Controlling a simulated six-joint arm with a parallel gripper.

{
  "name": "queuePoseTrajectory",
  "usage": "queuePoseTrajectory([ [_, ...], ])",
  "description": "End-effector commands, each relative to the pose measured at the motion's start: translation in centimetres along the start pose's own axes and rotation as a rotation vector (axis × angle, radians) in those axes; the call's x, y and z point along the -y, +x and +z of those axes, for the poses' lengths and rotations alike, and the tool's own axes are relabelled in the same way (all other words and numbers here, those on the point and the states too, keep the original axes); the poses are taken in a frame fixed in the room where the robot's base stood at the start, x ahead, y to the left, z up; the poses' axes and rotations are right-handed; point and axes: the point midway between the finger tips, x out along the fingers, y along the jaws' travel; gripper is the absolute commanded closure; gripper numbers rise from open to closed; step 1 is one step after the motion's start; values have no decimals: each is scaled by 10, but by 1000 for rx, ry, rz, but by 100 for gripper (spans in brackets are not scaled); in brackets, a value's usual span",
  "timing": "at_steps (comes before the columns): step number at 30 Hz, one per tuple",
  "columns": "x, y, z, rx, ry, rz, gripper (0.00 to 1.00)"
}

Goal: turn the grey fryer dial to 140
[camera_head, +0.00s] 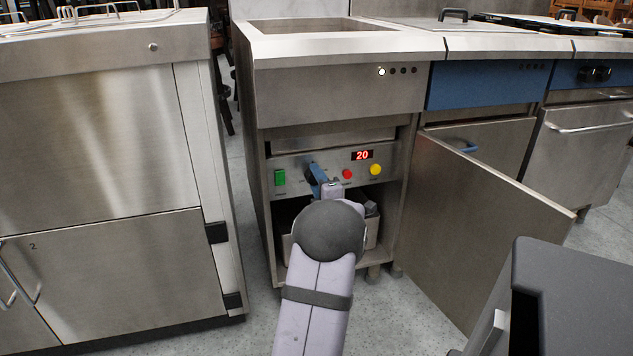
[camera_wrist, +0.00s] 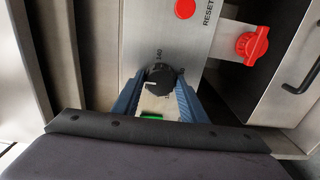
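The fryer dial (camera_wrist: 160,78) is a dark grey, nearly black knob with a white pointer line. In the wrist view the pointer points left, and the printed 140 (camera_wrist: 162,54) sits just above the dial. My gripper (camera_wrist: 161,84) has its two blue fingers on either side of the dial, close to its edges; I cannot tell whether they press on it. In the head view my gripper (camera_head: 317,176) reaches the fryer's control panel (camera_head: 325,163), and its blue finger hides most of the dial (camera_head: 310,177). The red display (camera_head: 362,155) reads 20.
A green switch (camera_head: 280,177) is left of the dial; a red button (camera_head: 347,174) and a yellow one (camera_head: 375,169) are right. A red valve handle (camera_wrist: 252,46) stands near the panel in the wrist view. The open cabinet door (camera_head: 470,225) stands to the right.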

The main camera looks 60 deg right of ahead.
Motion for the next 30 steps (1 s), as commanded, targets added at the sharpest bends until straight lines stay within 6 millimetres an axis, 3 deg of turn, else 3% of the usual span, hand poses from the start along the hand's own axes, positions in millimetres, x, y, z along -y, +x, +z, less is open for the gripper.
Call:
queuePoseTrajectory([
  [1, 0, 0, 0, 0, 0, 0, 74],
  [3, 0, 0, 0, 0, 0, 0, 86],
  [17, -1, 0, 0, -1, 79, -1, 86],
  [30, -3, 0, 0, 0, 429, -2, 86],
])
